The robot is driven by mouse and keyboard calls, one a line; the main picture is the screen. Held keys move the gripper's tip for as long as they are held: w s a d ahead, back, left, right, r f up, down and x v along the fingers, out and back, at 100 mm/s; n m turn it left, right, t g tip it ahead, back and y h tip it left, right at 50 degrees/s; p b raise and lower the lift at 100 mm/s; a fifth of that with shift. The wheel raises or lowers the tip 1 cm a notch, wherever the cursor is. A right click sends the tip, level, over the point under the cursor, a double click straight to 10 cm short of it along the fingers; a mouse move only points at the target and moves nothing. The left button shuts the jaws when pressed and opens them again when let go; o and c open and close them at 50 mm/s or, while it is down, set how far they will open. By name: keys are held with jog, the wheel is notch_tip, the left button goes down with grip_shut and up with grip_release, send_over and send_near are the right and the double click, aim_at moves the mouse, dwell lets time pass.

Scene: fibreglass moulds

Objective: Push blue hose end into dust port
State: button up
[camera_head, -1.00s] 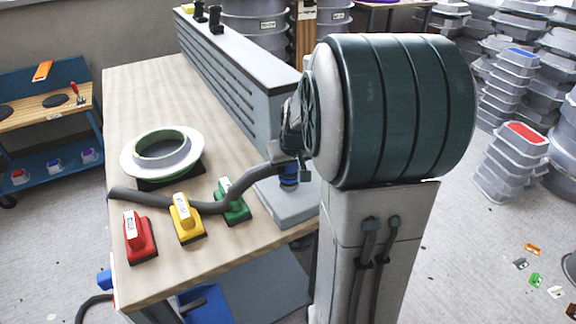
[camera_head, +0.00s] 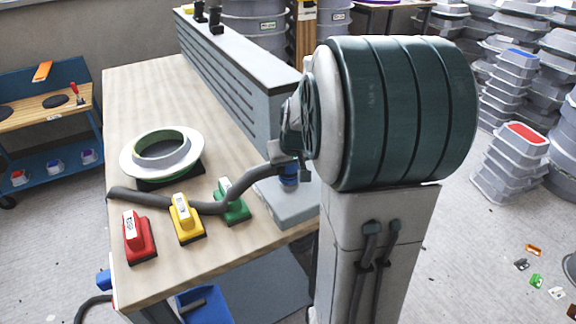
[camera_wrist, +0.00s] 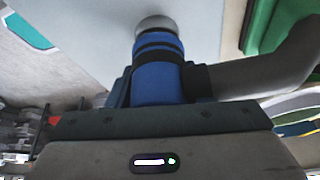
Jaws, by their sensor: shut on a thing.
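The grey hose (camera_head: 225,204) lies across the bench and rises at its right end to my gripper (camera_head: 289,163). My gripper is shut on the blue hose end (camera_head: 288,176), just below the big dark green round part of my arm. In the wrist view the blue hose end (camera_wrist: 158,72) has black bands and sits between dark fingers (camera_wrist: 158,88). A silver round port (camera_wrist: 155,22) is in line with its tip, above the pale grey surface. The tip appears to meet the port; how deep it sits I cannot tell.
Red (camera_head: 138,238), yellow (camera_head: 186,220) and green (camera_head: 233,206) sanding blocks lie near the hose. A white ring mould (camera_head: 187,155) stands behind it. A long grey slotted unit (camera_head: 235,70) lines the bench's back right.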

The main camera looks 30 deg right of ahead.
jog(key=shift+f+b, duration=0.5)
jog(key=shift+f, duration=0.05)
jog(key=o, duration=1.1)
jog(key=v, duration=1.4)
jog(key=shift+f, duration=0.1)
